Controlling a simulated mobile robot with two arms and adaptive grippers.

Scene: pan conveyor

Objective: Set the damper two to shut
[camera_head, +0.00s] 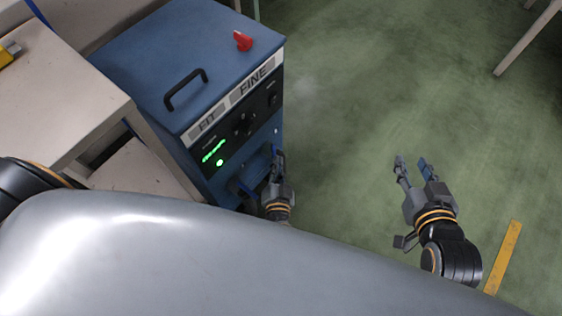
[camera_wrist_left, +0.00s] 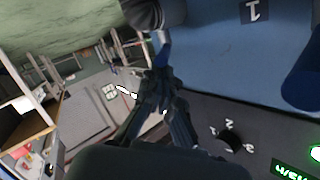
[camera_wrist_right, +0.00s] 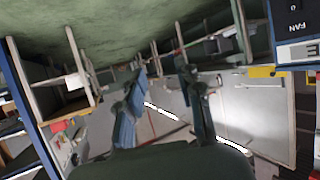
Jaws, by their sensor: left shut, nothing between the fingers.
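The blue machine (camera_head: 215,40) stands left of centre in the head view. Blue handle-like parts (camera_head: 240,188) stick out low on its front; I cannot tell which is damper two. My left gripper (camera_head: 278,155) is shut and empty, close to the machine's front. In the left wrist view its fingers (camera_wrist_left: 161,75) meet just below a dark rounded part (camera_wrist_left: 152,12); I cannot tell whether they touch. That view also shows a blue panel with a label "1" (camera_wrist_left: 255,10) and a blue rounded part (camera_wrist_left: 302,82). My right gripper (camera_head: 412,165) is open and empty over the floor.
A control panel with a black knob (camera_head: 243,124) and green display (camera_head: 214,150) is above the left gripper. A red knob (camera_head: 243,41) and black handle (camera_head: 186,88) are on top. A pale table (camera_head: 60,95) stands left. The green floor (camera_head: 400,70) is open.

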